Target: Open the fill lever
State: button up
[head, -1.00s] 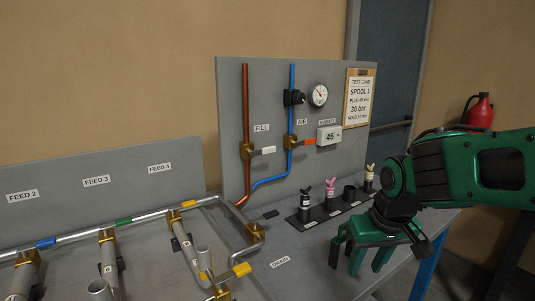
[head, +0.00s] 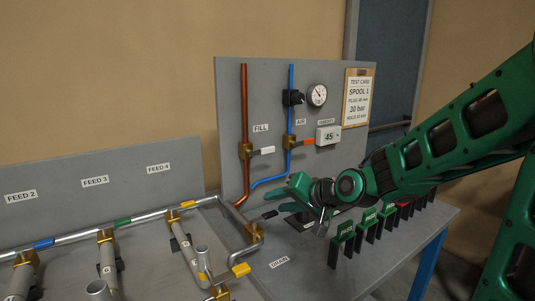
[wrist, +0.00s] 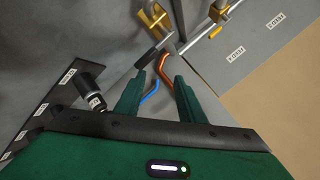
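The fill lever (head: 266,150) is a white handle pointing right from a brass valve (head: 246,151) on the copper pipe (head: 245,105), under the FILL label. My gripper (head: 272,200) is below and right of that lever in the head view, pointing left, low in front of the panel and apart from the lever. In the wrist view my gripper (wrist: 156,92) has its two green fingers spread with nothing held. The copper pipe's bend (wrist: 166,72) shows beyond the fingertips. The fill lever cannot be made out in the wrist view.
The AIR valve's orange lever (head: 309,142) is on the blue pipe (head: 291,120), right of the fill lever. A gauge (head: 317,95) and a 45 display (head: 328,136) are further right. Labelled green pieces (head: 367,218) line the bench. Feed piping (head: 140,217) lies left.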

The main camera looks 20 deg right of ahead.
jog(key=w+d+r+m+t+y, duration=0.1)
jog(key=w+d+r+m+t, duration=0.15)
jog(key=w+r+m, duration=0.2)
jog(key=m+t, duration=0.4)
send_near(270, 151)
jog(key=shift+h, duration=0.3)
jog(key=x, duration=1)
jog(key=shift+w+a+r, duration=0.15)
jog(key=shift+w+a, duration=0.15)
jog(key=shift+a, duration=0.05)
grip_shut()
